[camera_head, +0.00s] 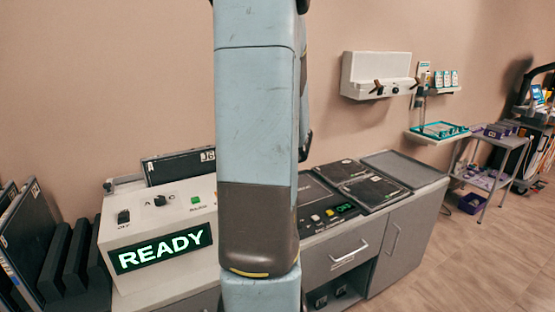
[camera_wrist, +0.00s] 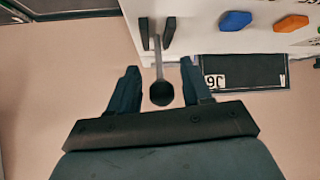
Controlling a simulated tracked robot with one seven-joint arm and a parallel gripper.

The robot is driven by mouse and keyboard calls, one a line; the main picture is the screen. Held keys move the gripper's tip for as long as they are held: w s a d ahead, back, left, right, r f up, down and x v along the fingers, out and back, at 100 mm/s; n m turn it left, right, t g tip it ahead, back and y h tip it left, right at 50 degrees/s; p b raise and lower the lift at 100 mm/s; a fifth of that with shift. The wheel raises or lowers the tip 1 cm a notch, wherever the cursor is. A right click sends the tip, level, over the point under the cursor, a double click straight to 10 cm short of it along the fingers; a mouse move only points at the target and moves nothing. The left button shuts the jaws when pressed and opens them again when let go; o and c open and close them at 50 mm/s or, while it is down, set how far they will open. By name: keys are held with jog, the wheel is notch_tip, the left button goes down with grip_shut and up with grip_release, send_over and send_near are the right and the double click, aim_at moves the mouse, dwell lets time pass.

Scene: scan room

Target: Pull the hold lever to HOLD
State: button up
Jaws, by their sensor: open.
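The lever (camera_wrist: 159,62) shows in the wrist view as a metal shaft with a round black knob (camera_wrist: 161,93). Its shaft comes out between two dark blocks on a white panel (camera_wrist: 205,30). My gripper (camera_wrist: 160,82) is open, with one finger on each side of the knob and a visible gap on both sides. I see no contact. In the head view my arm covers the right part of the white console (camera_head: 150,225), and neither the lever nor my gripper shows there. The console's green display (camera_head: 160,248) reads READY.
A blue knob (camera_wrist: 235,20) and an orange knob (camera_wrist: 291,23) sit on the panel beside the lever. A black plate (camera_wrist: 245,71) is close by. Dark upright panels (camera_head: 45,255) stand left of the console. A counter with black trays (camera_head: 375,190) extends right.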

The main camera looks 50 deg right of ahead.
jog(key=v, duration=1.2)
jog(key=shift+s+r, duration=0.2)
jog(key=shift+s, duration=0.2)
jog(key=shift+a, duration=0.1)
jog(key=w+a+r+n+g+y, duration=0.1)
jog(key=w+a+r+y, duration=0.15)
jog(key=a, duration=0.75)
jog(key=w+a+r+n+y, duration=0.15)
jog(key=w+a, duration=0.25)
jog(key=a, duration=0.5)
jog(key=s+a+r+g, duration=0.1)
jog(key=s+a, duration=0.1)
jog(key=a, duration=0.3)
jog(key=s+a+r+g, duration=0.1)
jog(key=s+a, duration=0.2)
jog(key=a, duration=0.3)
jog(key=s+a+r+g+h, duration=0.1)
jog(key=s+a, duration=0.2)
jog(key=a, duration=0.3)
